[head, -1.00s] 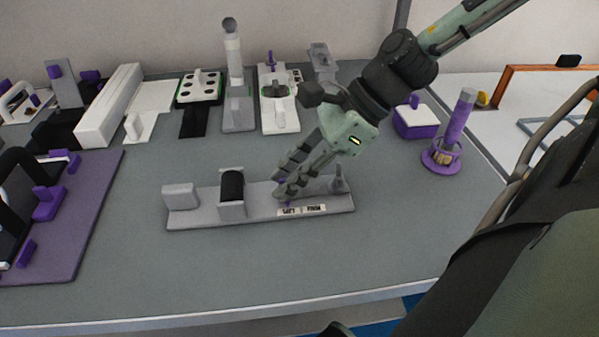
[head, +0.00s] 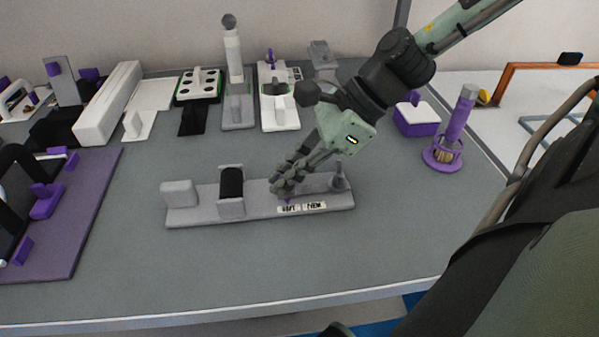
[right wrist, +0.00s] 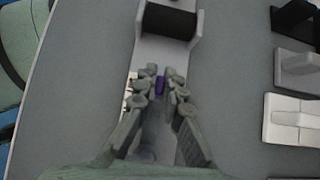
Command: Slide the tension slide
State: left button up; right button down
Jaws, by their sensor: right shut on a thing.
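The tension slide device is a long grey base (head: 255,212) near the middle of the table, with a grey block (head: 179,194) at its left end and a black roller (head: 231,183) in a grey holder. A small purple part (head: 287,201) shows at my right gripper's fingertips. My right gripper (head: 281,187) reaches down over the base, right of the roller. In the right wrist view, its fingers are closed around the purple part (right wrist: 159,86), with the roller (right wrist: 169,21) ahead. The fingers hide most of that part. My left gripper is not in view.
White labels (head: 302,208) lie on the base's front right. A purple board (head: 75,226) with fittings lies at the left. Several devices stand along the back. A purple holder (head: 443,156) with a cylinder stands at the right. The table front is clear.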

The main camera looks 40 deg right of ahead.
aim_at(295, 189)
jog(key=shift+s+d+r+p, duration=0.1)
jog(key=shift+s+d+p, duration=0.05)
jog(key=shift+d+p, duration=0.15)
jog(key=shift+s+d+p, duration=0.35)
jog(key=shift+d+p, duration=0.1)
jog(key=shift+d, duration=0.15)
jog(key=shift+s+d+p, duration=0.3)
jog(key=shift+d+p, duration=0.15)
jog(key=shift+d, duration=0.1)
jog(key=shift+s+d, duration=0.25)
jog(key=c, duration=1.8)
grip_release()
jog(key=shift+r, duration=2.4)
